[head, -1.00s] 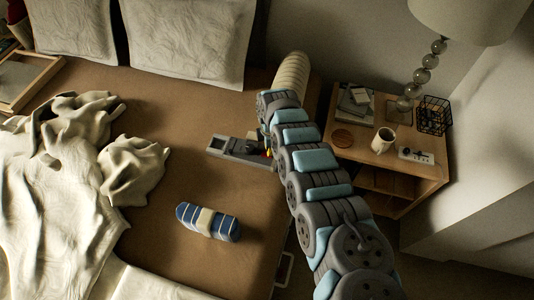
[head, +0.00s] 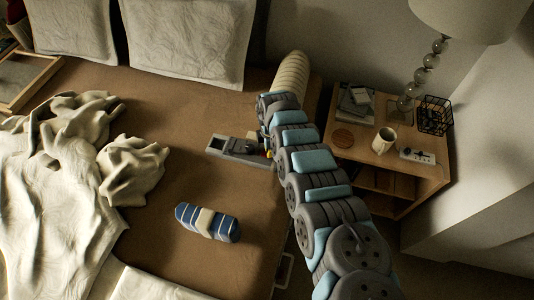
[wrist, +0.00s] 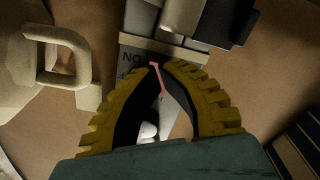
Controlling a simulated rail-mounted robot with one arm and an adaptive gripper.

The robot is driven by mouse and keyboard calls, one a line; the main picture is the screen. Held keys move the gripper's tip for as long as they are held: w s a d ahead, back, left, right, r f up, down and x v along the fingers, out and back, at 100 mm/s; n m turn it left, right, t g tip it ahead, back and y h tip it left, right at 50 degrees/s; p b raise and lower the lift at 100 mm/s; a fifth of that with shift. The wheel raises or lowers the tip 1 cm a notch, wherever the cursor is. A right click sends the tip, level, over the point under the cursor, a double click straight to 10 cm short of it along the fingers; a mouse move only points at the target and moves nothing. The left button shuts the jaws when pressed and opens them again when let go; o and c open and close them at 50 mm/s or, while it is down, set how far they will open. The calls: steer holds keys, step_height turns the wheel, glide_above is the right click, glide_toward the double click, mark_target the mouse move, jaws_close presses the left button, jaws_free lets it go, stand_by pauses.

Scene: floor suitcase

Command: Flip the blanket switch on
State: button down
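The blanket switch is a grey, oblong box (head: 238,147) with a dark square at its left end, lying on the brown bed. In the wrist view its grey body (wrist: 135,50) fills the top middle, with the letters "NO" partly showing beside my fingers. My gripper (wrist: 158,67) has two yellow, toothed fingers that arch inward, and their tips appear to meet just at the box's near edge. A thin pink-red strip (wrist: 157,77) shows between the fingers. In the head view my arm hides most of the gripper, at the box's right end. Contact cannot be told.
A blue striped bundle (head: 208,222) lies on the bed below the switch. A crumpled pale blanket (head: 55,190) covers the left. A pale bolster (head: 291,72) lies beyond my arm. A nightstand (head: 410,165) with a mug (head: 383,140) stands to the right.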

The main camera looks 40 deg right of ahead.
steer(key=shift+f+b, duration=0.45)
steer(key=shift+f, duration=0.2)
stand_by(0.3)
steer(key=shift+r+p, duration=3.5)
steer(key=shift+r, duration=0.05)
